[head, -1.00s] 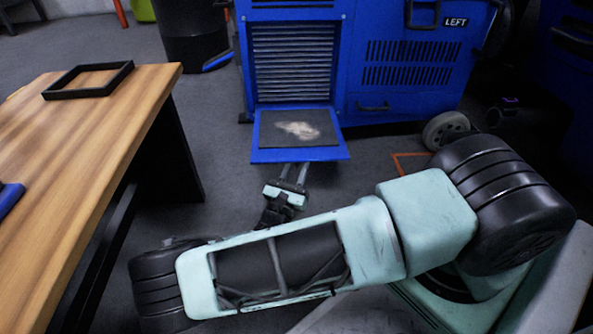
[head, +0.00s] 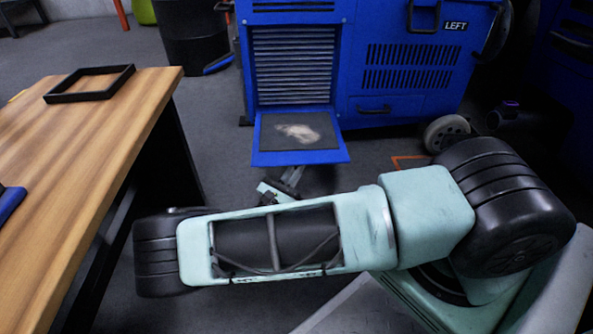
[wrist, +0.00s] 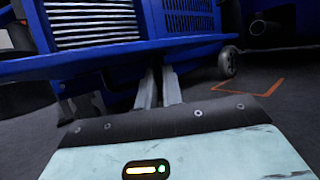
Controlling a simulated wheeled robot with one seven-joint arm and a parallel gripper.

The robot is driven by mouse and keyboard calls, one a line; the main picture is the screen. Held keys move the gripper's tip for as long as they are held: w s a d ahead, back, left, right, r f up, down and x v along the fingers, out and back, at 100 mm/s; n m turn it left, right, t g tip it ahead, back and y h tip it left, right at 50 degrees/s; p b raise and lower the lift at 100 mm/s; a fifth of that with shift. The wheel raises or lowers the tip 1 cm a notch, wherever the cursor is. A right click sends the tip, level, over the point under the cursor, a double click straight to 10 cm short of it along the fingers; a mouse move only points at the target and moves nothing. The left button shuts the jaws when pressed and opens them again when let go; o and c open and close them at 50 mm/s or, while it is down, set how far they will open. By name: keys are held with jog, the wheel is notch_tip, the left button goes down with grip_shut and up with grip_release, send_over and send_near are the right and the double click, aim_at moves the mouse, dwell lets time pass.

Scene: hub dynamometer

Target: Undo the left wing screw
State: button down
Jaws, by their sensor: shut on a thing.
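My gripper (head: 293,175) is partly hidden behind my own arm, just below the front edge of the lowered blue flap (head: 300,157) in the head view. In the wrist view its two grey fingers (wrist: 159,74) are close together and run up to and under the flap's edge (wrist: 85,66). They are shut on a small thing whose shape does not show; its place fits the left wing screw. No wing screw can be made out in either view. The flap hangs level on the blue machine marked LEFT (head: 405,65).
A wooden table (head: 75,180) with an empty black frame (head: 90,84) stands on the left. A dark pad (head: 298,130) with a pale dusty patch lies on the flap. A wheel (head: 446,133) is at the machine's lower right. The floor between table and machine is clear.

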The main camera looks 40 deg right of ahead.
jog(key=shift+w+d+f+m+g+y+b, duration=0.1)
jog(key=shift+w+m+g+y, duration=0.25)
jog(key=shift+m+g, duration=2.05)
jog(key=shift+w+a+r+m+g+y+b, duration=0.25)
jog(key=shift+m+g, duration=0.6)
jog(key=shift+g, duration=3.1)
jog(key=shift+w+d+f+m+g+y, duration=0.35)
jog(key=shift+m+g, duration=1.3)
jog(key=shift+g, duration=1.5)
jog(key=shift+a+r+g+y, duration=0.15)
jog(key=shift+g+y, duration=0.1)
jog(key=shift+g, duration=0.15)
jog(key=c, duration=1.5)
grip_release()
jog(key=shift+c, duration=0.2)
